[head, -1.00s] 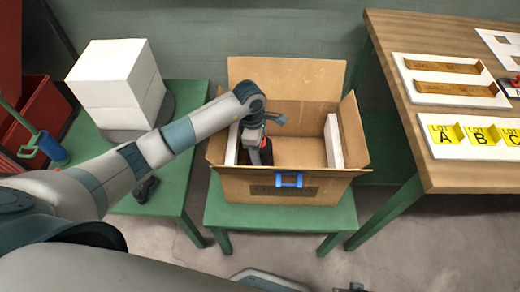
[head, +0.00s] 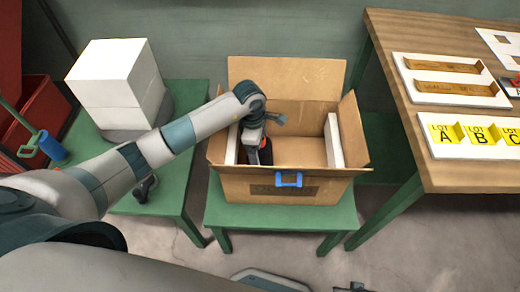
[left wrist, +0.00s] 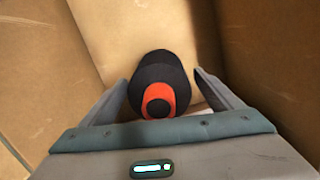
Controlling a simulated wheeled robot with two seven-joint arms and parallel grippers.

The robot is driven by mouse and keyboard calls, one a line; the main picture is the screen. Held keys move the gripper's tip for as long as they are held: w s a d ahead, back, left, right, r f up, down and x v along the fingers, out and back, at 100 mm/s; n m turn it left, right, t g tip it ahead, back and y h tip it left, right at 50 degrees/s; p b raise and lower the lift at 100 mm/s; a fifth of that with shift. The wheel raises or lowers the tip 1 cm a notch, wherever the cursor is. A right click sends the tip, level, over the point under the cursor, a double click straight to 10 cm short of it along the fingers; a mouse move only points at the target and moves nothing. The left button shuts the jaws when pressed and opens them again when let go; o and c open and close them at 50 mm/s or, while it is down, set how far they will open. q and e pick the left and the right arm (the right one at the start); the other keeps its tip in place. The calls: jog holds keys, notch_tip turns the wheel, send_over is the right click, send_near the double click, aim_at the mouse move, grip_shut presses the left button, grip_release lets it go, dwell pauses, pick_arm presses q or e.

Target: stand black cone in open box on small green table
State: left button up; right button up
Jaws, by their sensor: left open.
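The open cardboard box (head: 320,188) stands on the small green table (head: 225,212) with its flaps up. The black cone (left wrist: 160,70) is inside the box, seen nearly end-on in the left wrist view, with an orange ring around its black tip. My left gripper (left wrist: 160,82) reaches down into the left part of the box. Its two fingers are apart, one on each side of the cone, with gaps visible beside it. In the head view the gripper (head: 258,150) partly hides the cone.
White panels line the box's left and right inner sides (head: 333,140). A green table at left holds white blocks (head: 118,85).

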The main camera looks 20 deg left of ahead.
pick_arm(q)
jog(key=shift+r, duration=0.1)
pick_arm(e)
jog(key=shift+s, duration=0.1)
pick_arm(q)
jog(key=r, duration=0.7)
jog(key=a+r, duration=0.1)
jog(key=r, duration=0.2)
jog(key=shift+a+r+b, duration=0.1)
jog(key=shift+r+b, duration=0.05)
jog(key=shift+b, duration=0.15)
jog(key=shift+s+a+r, duration=0.1)
jog(key=shift+r, duration=0.7)
pick_arm(e)
jog(key=shift+w+a+r, duration=0.1)
jog(key=shift+w+r, duration=0.15)
jog(key=shift+r, duration=0.65)
